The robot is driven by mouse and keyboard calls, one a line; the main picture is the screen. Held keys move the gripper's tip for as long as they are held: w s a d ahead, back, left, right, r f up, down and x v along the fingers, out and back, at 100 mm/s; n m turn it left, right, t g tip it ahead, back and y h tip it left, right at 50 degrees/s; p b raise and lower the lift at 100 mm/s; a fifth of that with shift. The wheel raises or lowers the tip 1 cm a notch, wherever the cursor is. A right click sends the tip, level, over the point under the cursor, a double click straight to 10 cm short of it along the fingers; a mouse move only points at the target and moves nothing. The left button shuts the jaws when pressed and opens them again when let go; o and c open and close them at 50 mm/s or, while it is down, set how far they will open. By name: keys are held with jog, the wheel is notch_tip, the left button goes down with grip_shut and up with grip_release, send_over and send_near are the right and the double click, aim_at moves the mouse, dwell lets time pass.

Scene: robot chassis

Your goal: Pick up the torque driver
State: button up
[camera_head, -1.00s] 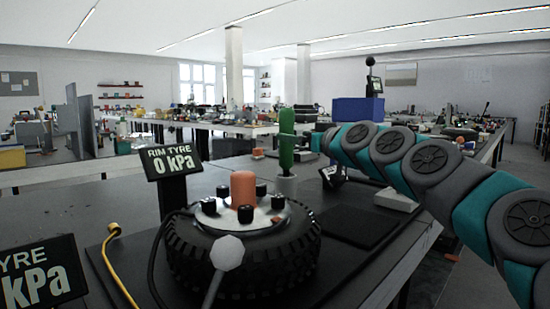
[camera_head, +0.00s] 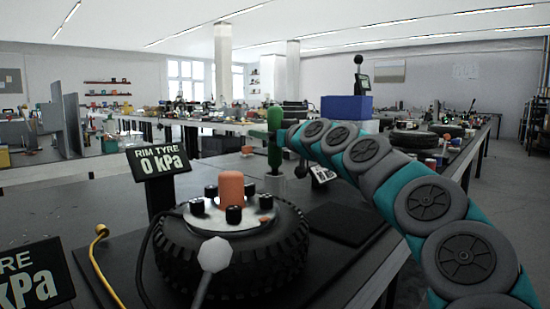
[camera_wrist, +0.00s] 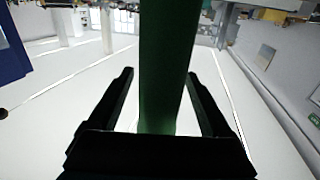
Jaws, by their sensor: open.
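The torque driver (camera_head: 274,150) seems to be the upright tool with the green handle. It stands in a small grey holder (camera_head: 275,184) behind the tyre. In the wrist view its green shaft (camera_wrist: 166,70) runs large down the middle, between the two dark fingers. My gripper (camera_wrist: 158,75) is open, with a finger on each side of the green handle and a visible gap to each. In the head view the end of my arm is right beside the handle, and the fingers are hard to make out there.
A tyre (camera_head: 180,247) with a rim, black knobs and an orange cap (camera_head: 231,188) sits in front of the driver. A 0 kPa display (camera_head: 160,160) stands to its left. A flat black pad (camera_head: 340,222) lies right of it. A blue box (camera_head: 346,108) stands behind.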

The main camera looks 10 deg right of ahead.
grip_shut()
dwell(0.6)
